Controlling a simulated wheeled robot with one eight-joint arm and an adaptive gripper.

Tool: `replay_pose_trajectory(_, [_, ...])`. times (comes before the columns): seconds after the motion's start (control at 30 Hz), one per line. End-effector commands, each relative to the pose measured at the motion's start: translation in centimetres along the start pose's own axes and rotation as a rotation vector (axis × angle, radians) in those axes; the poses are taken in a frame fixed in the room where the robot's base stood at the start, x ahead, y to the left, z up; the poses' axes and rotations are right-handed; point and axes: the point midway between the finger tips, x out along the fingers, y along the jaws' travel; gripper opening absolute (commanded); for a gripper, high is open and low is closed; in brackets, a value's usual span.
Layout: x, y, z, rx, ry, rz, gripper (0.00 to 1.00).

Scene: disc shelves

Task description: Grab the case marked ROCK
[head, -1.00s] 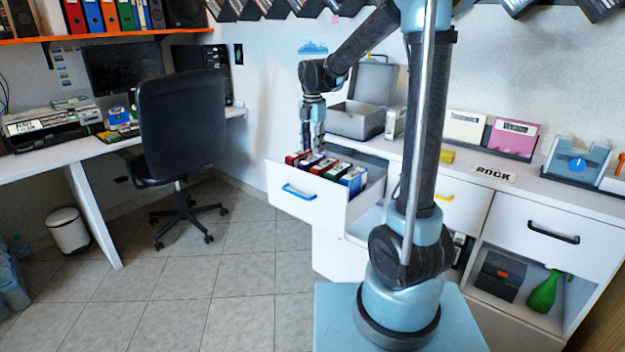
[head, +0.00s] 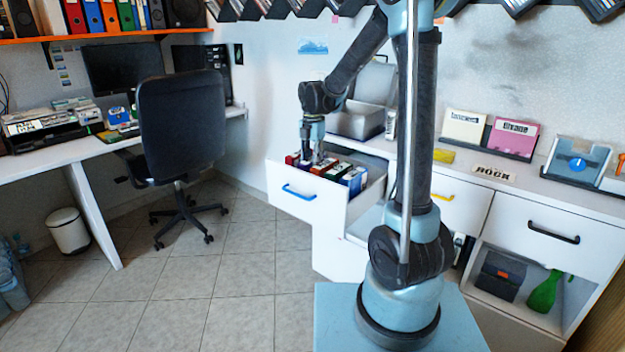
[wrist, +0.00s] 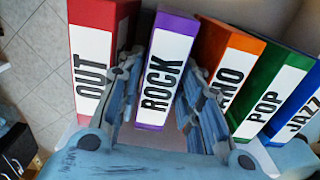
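The purple case marked ROCK (wrist: 163,75) stands upright in the wrist view, between a red case marked OUT (wrist: 96,62) and an orange case whose label is partly hidden, ending in NO (wrist: 230,60). My gripper (wrist: 163,68) is open, with one finger on each side of the ROCK case. The left finger lies in the gap beside OUT; the right finger covers part of the orange case. I cannot tell whether either finger touches ROCK. In the head view, my gripper (head: 312,150) is down at the row of cases in the open drawer (head: 306,207).
Green POP (wrist: 265,92) and blue JAZZ (wrist: 298,108) cases stand to the right in the row. A grey box (head: 357,122) with a raised lid sits behind the drawer. A ROCK sign (head: 494,173) lies on the counter.

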Motion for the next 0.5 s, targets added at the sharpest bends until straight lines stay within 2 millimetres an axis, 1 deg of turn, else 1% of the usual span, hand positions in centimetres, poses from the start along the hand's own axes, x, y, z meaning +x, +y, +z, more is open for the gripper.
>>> replay_pose_trajectory(0.03, [-0.01,0.00,0.00,0.000,0.000,0.000,0.24])
replay_pose_trajectory(0.13, [-0.01,-0.01,0.00,0.000,0.000,0.000,0.02])
replay_pose_trajectory(0.17, [-0.01,-0.01,0.00,0.000,0.000,0.000,0.00])
replay_pose_trajectory(0.5, [-0.22,-0.01,0.01,0.000,0.000,0.000,0.00])
